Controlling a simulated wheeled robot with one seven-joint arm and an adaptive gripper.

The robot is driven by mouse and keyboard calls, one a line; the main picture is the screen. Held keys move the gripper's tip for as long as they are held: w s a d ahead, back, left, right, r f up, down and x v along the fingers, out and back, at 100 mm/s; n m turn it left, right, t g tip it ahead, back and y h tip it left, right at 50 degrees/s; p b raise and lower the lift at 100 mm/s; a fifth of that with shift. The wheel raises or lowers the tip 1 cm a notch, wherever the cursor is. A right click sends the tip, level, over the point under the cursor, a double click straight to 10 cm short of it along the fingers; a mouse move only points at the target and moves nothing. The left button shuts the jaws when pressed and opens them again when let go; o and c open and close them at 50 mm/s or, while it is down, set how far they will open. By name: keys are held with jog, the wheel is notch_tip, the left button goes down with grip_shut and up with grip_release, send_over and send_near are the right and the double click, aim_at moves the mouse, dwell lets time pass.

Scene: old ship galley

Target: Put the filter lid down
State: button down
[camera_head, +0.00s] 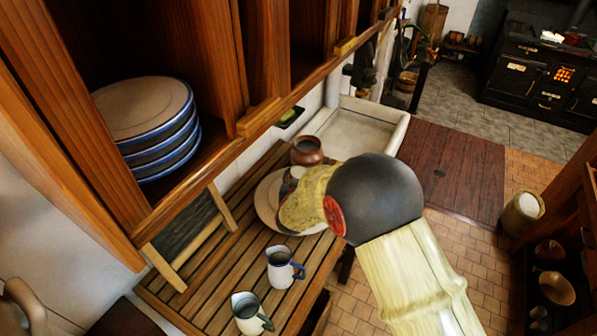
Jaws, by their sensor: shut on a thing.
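My arm reaches in from the lower right over the slatted wooden counter (215,262), with its dark round joint in front. My gripper (292,212) is at the mottled yellow end of the arm, low over a pale round plate (264,203). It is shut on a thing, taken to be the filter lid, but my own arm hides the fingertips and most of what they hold. A small pale shape shows just behind the gripper; I cannot tell whether it is the lid. I cannot tell whether the held thing touches the plate.
A brown pot (307,151) stands close behind the gripper. Two enamel jugs, one blue-rimmed (281,272) and one green-handled (247,314), stand nearer. A wooden cupboard with stacked plates (150,125) overhangs at left. A white sink (362,130) lies beyond.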

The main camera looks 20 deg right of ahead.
jog(key=shift+w+f, duration=0.1)
jog(key=shift+f, duration=0.1)
jog(key=shift+f, duration=0.1)
jog(key=c, duration=1.5)
grip_release()
jog(key=shift+f, duration=0.25)
jog(key=o, duration=0.4)
jog(key=shift+o, duration=0.2)
